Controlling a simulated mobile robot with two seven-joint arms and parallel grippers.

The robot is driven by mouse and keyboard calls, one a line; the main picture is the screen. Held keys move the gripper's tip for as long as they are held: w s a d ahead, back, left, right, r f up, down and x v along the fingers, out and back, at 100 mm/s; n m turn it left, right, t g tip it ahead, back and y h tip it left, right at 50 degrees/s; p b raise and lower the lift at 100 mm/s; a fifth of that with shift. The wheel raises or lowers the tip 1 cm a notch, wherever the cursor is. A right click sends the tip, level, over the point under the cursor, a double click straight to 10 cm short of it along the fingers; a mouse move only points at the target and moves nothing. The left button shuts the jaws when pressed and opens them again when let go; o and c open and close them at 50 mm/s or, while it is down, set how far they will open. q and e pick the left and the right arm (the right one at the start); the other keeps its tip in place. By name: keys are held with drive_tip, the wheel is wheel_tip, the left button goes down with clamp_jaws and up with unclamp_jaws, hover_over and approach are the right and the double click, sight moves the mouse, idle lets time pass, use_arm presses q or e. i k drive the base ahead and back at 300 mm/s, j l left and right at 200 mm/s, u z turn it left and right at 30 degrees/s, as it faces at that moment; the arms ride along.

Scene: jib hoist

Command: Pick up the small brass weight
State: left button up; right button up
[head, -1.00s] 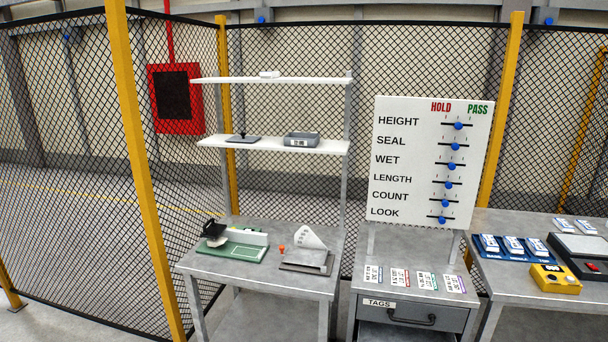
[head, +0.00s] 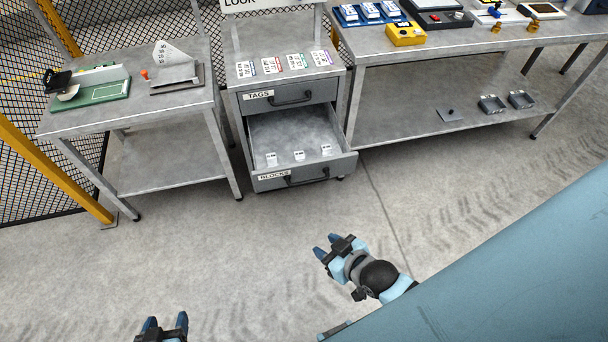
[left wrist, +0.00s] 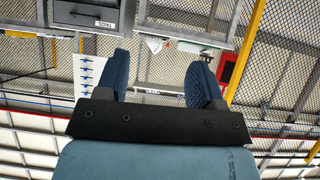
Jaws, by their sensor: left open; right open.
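Two small brass-coloured pieces stand near the front edge of the right-hand table in the head view, a left one (head: 496,27) and a right one (head: 532,27). They look like weights, but they are too small to tell which is the small brass weight. My left gripper (head: 166,322) is open and empty at the bottom of the head view, over the floor. It also shows open in the left wrist view (left wrist: 160,78), with nothing between its fingers. My right gripper (head: 326,245) is open and empty over the floor, below the drawer unit. Both are far from the brass pieces.
The right-hand table (head: 450,42) also carries a yellow box (head: 406,34) and dark devices; its lower shelf (head: 400,120) holds grey trays. An open drawer (head: 295,130) with several white blocks juts out from the cabinet. The left table (head: 130,118) stands beside it. The floor ahead is clear.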

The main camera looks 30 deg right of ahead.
sight(496, 29)
drive_tip(key=z, duration=1.95)
drive_tip(key=i+l+u, duration=0.1)
drive_tip(key=i+u, duration=0.2)
drive_tip(key=u, duration=0.15)
drive_tip(key=i+l+u, duration=0.15)
drive_tip(key=u, duration=0.35)
drive_tip(key=i+l+u, duration=0.15)
drive_tip(key=i+l, duration=0.25)
drive_tip(key=i+l+u, duration=0.2)
drive_tip(key=i+l, duration=0.2)
drive_tip(key=l, duration=0.2)
drive_tip(key=i+l, duration=0.2)
drive_tip(key=l, duration=0.15)
drive_tip(key=i+l, duration=0.45)
drive_tip(key=l, duration=0.2)
